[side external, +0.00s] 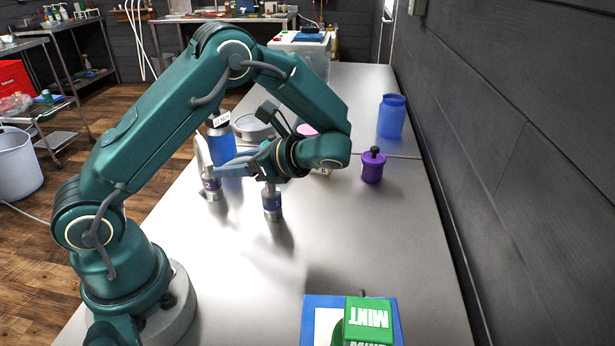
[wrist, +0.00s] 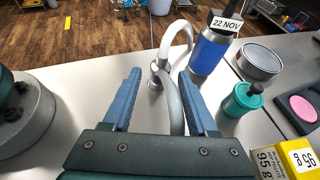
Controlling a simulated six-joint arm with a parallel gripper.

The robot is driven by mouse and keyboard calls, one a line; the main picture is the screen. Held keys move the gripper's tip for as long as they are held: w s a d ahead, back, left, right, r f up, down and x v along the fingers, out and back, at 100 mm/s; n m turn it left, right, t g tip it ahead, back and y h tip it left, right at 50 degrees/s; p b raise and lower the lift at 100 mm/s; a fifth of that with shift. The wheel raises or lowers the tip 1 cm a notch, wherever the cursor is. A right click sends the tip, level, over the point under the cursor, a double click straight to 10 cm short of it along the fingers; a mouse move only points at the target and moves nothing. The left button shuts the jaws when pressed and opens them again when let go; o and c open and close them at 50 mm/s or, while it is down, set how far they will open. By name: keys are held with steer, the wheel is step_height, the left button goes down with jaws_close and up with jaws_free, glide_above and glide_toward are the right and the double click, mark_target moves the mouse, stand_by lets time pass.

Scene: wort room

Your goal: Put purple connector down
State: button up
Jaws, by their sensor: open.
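The purple connector (side external: 212,186), a silver fitting with a purple band, stands upright on the grey table in the side view. It also shows in the wrist view (wrist: 155,80), beyond the fingertips and between their lines. A pale hose (wrist: 187,32) arcs up from it. A grey length of hose runs back between the fingers and under the palm. My gripper (side external: 226,165) is open and points left, its fingers above and apart from the connector; it also shows in the wrist view (wrist: 162,92). A blue-banded connector (side external: 272,206) is below the wrist.
A blue bottle labelled 22 NOV (wrist: 210,50) stands close to the right finger. A teal pot (wrist: 243,98), a grey round tin (wrist: 260,62), a pink disc (wrist: 302,108) and a yellow block (wrist: 290,160) are to the right. A purple pot (side external: 373,168) and MINT box (side external: 368,320) stand apart.

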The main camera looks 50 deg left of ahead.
steer(key=s+d+r+n+t+h, duration=0.3)
steer(key=d+n+t+h, duration=0.2)
steer(key=d, duration=0.3)
steer(key=s+d+r+n+t+h, duration=0.4)
steer(key=d+n+t+h, duration=0.1)
steer(key=d+n+h, duration=0.2)
steer(key=shift+d+n+t, duration=0.4)
steer(key=shift+d+n, duration=0.15)
steer(key=shift+n, duration=0.05)
steer(key=shift+r, duration=0.1)
